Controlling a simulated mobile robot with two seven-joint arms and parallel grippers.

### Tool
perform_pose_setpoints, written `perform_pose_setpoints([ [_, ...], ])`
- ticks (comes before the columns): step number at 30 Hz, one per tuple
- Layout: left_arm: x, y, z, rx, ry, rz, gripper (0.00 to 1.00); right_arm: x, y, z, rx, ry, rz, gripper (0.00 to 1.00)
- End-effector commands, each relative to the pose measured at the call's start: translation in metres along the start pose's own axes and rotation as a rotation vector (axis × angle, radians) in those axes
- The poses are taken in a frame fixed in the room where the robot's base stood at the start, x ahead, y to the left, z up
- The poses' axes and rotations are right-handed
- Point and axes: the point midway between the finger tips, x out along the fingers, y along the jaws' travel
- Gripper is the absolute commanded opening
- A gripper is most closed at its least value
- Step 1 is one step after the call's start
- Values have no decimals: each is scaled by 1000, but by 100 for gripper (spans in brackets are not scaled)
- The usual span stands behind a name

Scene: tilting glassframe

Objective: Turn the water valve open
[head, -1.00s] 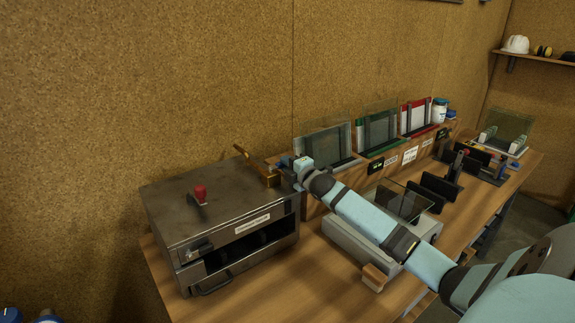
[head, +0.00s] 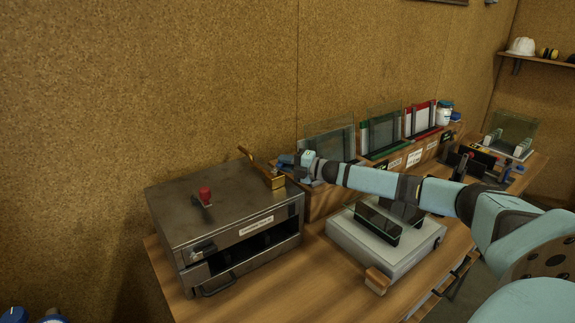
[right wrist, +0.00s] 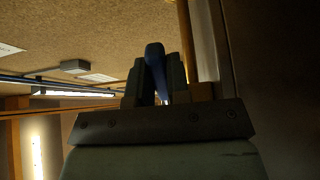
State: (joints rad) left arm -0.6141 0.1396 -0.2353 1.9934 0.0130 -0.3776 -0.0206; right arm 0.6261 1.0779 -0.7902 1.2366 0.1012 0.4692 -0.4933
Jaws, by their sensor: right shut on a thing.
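In the head view, a brass pipe fitting (head: 262,170) stands at the back right corner of the metal box, against the wall side. My right gripper (head: 287,161) is just right of it, at the end of my pale blue arm. In the right wrist view, a blue lever (right wrist: 154,66), which looks like the valve handle, sits between the fingers of my right gripper (right wrist: 153,85). The gripper is shut on this lever. My left gripper is not in view.
The metal box (head: 217,231) has a red knob (head: 205,196) on top and an open front slot. Glass panes in green (head: 380,133) and red (head: 420,118) frames stand behind my arm. A white-topped unit (head: 372,250) lies below the arm.

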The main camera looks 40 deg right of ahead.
Motion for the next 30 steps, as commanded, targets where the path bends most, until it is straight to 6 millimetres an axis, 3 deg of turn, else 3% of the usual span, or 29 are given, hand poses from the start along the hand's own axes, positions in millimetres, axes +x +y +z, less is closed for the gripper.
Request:
perform_pose_setpoints([
  [22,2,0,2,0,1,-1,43,6,1,1,0,100,2,0],
  [23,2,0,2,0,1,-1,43,6,1,1,0,100,2,19],
  [26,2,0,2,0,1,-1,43,6,0,1,0,100,2,42],
  [30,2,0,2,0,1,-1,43,6,0,0,0,100,2,43],
])
